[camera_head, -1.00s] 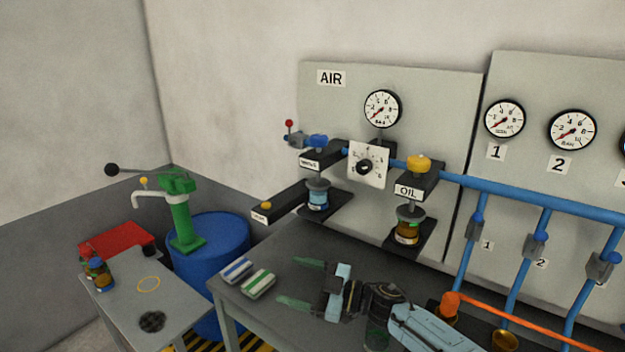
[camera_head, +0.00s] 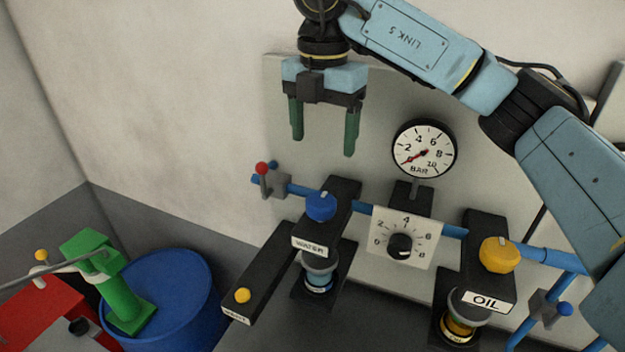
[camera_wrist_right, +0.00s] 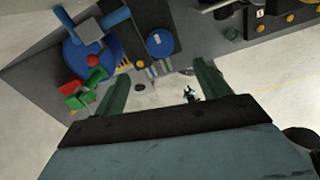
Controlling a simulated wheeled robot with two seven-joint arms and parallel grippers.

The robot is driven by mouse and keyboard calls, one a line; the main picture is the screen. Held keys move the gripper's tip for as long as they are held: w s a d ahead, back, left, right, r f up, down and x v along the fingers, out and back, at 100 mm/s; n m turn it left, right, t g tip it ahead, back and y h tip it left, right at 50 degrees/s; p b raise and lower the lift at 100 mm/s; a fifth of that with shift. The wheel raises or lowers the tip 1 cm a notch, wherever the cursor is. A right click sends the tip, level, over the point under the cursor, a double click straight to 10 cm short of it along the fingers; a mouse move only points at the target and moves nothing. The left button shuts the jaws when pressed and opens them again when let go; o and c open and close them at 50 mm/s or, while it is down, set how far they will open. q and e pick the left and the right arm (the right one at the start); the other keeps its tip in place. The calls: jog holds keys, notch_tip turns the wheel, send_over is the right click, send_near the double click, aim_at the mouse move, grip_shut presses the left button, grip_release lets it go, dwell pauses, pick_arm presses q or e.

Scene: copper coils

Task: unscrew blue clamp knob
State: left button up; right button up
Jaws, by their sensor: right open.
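The blue knob (camera_head: 321,206) sits on top of the black clamp block labelled WATER (camera_head: 311,245), above a small glass bowl with blue liquid (camera_head: 319,276). My right gripper (camera_head: 323,146) is open and empty, fingers pointing down. It hangs in the air above the blue knob, apart from it. In the right wrist view the open fingers (camera_wrist_right: 160,73) frame the lower part of the picture, and the blue knob (camera_wrist_right: 160,43) shows beyond the gap between them. My left gripper is not in view.
A pressure gauge (camera_head: 424,150) and a dial regulator (camera_head: 404,239) stand to the right of the knob. A red-tipped valve lever (camera_head: 262,169) is to its left. A yellow knob (camera_head: 499,254) tops the OIL unit. A blue drum (camera_head: 166,296) stands lower left.

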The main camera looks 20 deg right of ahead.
send_over(321, 199)
jog(key=f, duration=0.4)
jog(key=shift+s+f, duration=0.25)
notch_tip(321, 199, down, 7)
jog(key=shift+w+r+p, duration=0.1)
jog(key=shift+w+p, duration=0.05)
jog(key=shift+p, duration=0.5)
jog(key=shift+f, duration=0.55)
jog(key=c, duration=1)
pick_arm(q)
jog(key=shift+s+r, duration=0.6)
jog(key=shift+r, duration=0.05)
